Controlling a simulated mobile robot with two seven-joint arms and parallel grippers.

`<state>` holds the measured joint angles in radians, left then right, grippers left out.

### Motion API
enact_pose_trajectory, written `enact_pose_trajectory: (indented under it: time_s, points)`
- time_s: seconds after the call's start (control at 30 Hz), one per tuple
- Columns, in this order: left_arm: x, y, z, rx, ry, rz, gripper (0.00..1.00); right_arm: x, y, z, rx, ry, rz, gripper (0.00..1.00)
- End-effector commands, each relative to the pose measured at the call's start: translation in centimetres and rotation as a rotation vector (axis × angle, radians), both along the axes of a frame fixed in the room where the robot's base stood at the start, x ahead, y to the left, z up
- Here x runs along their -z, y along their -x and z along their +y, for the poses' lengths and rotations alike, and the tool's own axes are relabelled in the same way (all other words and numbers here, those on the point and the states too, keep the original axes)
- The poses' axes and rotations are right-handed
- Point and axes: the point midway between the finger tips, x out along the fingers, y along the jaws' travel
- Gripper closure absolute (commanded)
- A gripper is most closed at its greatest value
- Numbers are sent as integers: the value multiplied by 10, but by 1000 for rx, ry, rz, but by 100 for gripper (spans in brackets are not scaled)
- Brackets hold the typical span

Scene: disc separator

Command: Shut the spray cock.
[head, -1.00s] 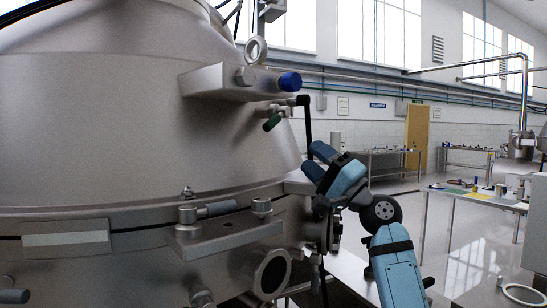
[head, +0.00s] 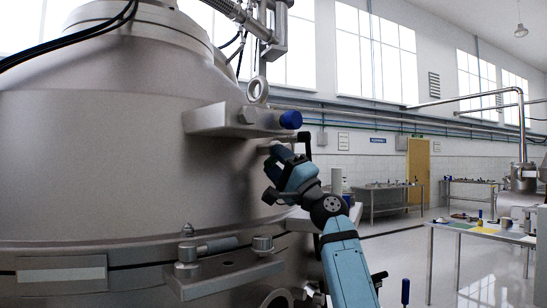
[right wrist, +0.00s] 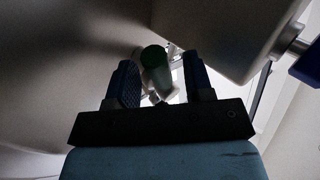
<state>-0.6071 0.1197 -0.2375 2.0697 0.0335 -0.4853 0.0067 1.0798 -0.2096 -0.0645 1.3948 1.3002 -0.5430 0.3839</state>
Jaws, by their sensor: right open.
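The spray cock shows in the right wrist view as a green-ended handle (right wrist: 153,57) on a pale stem, close to the machine's wall. It lies between the two blue fingers in that picture, and I see no finger closed on it. My right gripper (head: 272,172) is open beside the steel separator, just below the bracket with the blue-ended pin. In the head view it hides the green handle. I cannot tell how deep the handle sits between the fingers. My left gripper is out of view.
The separator's steel body (head: 100,160) fills the left. A bracket (head: 215,119) with an eye bolt and blue-ended pin (head: 291,119) juts out above my right gripper. A lower lug (head: 225,275) sticks out below. Free floor and work tables (head: 480,228) lie to the right.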

Motion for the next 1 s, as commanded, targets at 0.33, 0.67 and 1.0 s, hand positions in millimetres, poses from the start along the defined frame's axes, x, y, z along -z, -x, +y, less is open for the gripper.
enact_pose_trajectory:
  time_s: [0.33, 0.67, 1.0]
  points:
    - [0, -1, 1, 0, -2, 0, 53, -7, -7, 7, 2, 0, 0, 53]
    - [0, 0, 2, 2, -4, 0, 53, -7, -7, 7, 2, 0, 0, 100]
    - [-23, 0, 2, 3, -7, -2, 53, -17, -6, 9, 1, -30, 46, 100]
